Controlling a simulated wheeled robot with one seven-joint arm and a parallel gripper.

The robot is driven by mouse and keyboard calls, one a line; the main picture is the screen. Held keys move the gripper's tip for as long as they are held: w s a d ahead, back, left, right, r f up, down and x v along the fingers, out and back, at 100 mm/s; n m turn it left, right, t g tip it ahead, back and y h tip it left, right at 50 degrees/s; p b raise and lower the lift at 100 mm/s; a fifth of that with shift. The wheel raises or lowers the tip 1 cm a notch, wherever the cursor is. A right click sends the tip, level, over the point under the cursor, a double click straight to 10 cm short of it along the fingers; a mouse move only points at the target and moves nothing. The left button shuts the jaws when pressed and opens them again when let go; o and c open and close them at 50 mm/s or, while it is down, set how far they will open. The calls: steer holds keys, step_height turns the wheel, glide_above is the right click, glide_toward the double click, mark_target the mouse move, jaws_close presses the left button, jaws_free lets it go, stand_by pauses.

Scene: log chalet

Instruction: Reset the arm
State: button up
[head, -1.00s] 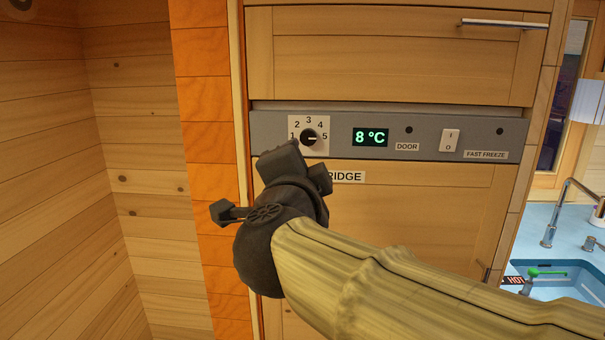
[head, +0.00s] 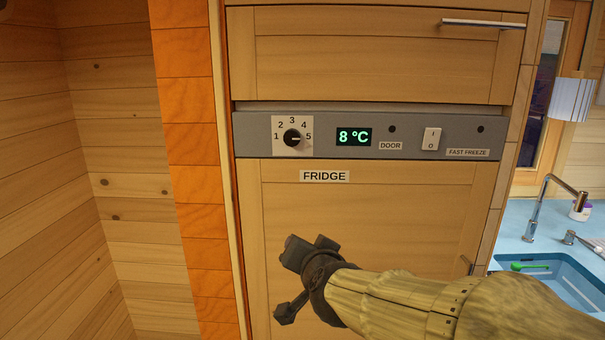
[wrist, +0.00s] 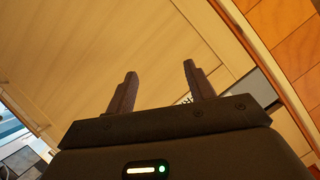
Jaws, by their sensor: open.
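My gripper (head: 290,252) is in front of the fridge's wooden door (head: 400,225), below the FRIDGE label (head: 324,176). In the wrist view its two dark fingers (wrist: 157,90) stand apart with nothing between them. My arm reaches in from the lower right of the head view. The grey control panel (head: 220,145) is hidden nowhere by the arm; its dial (head: 292,138) has a pointer turned towards 5.
The panel's display (head: 353,137) reads 8 °C. A white switch (head: 431,139) sits right of it. A drawer with a metal handle (head: 483,23) is above. A blue sink (head: 550,272) and tap (head: 540,205) are at the right. Wooden walls stand at the left.

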steer(key=s+d+f+n+g+h, duration=0.1)
steer(key=s+d+f+g, duration=0.4)
steer(key=f, duration=0.6)
steer(key=s+d+f+n+g+h, duration=0.1)
steer(key=s+d+f+n+g, duration=0.2)
steer(key=s+d+f+g, duration=0.3)
steer(key=s+d+f, duration=0.3)
steer(key=s+f, duration=0.1)
steer(key=f, duration=0.2)
steer(key=shift+d+f+h, duration=0.15)
steer(key=shift+d+h, duration=0.15)
